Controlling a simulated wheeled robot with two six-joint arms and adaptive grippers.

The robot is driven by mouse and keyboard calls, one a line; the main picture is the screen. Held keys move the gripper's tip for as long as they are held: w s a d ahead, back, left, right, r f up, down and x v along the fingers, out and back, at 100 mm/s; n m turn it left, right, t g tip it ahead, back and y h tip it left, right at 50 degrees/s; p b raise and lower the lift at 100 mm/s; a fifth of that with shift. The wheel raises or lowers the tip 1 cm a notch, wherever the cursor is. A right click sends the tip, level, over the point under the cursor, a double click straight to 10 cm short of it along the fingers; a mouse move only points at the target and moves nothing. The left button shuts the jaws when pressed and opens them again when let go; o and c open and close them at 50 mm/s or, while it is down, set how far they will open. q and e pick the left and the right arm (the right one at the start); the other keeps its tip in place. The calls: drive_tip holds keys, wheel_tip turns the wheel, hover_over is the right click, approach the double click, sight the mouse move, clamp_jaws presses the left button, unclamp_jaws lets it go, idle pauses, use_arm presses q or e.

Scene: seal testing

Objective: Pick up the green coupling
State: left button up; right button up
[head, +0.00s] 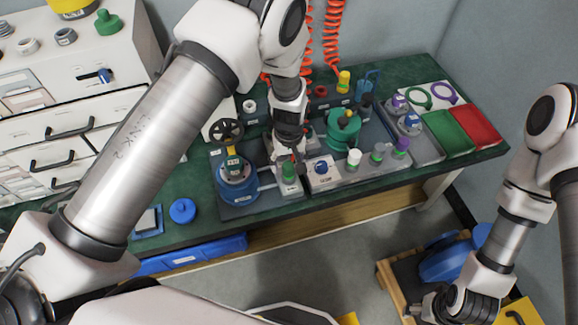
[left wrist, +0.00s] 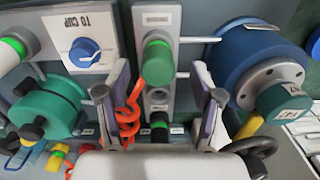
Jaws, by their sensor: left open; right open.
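The green coupling (head: 289,172) stands upright on a grey base strip at the front of the bench. In the left wrist view the green coupling (left wrist: 158,62) shows as a green cylinder with a brighter green band at its far end. My left gripper (head: 290,158) is right at it from above, partly hiding it. In the left wrist view my left gripper (left wrist: 163,98) is open, one finger on each side of the coupling's line, with gaps visible. My right gripper (head: 428,304) is open and empty, low at the right, away from the bench.
A blue flanged cylinder (head: 236,182) stands left of the coupling, and a panel with a blue knob (head: 321,168) to its right. A green valve body (head: 343,128) is behind. Red and green trays (head: 478,126) lie at the right end. Orange coiled hoses (head: 332,30) hang behind.

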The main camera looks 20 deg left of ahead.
sight(289, 165)
use_arm(q)
drive_tip(key=f, duration=0.3)
drive_tip(key=shift+w+f, duration=0.2)
drive_tip(key=shift+f, duration=0.2)
drive_tip(key=shift+c, duration=0.3)
drive_tip(key=shift+s+r, duration=0.1)
clamp_jaws()
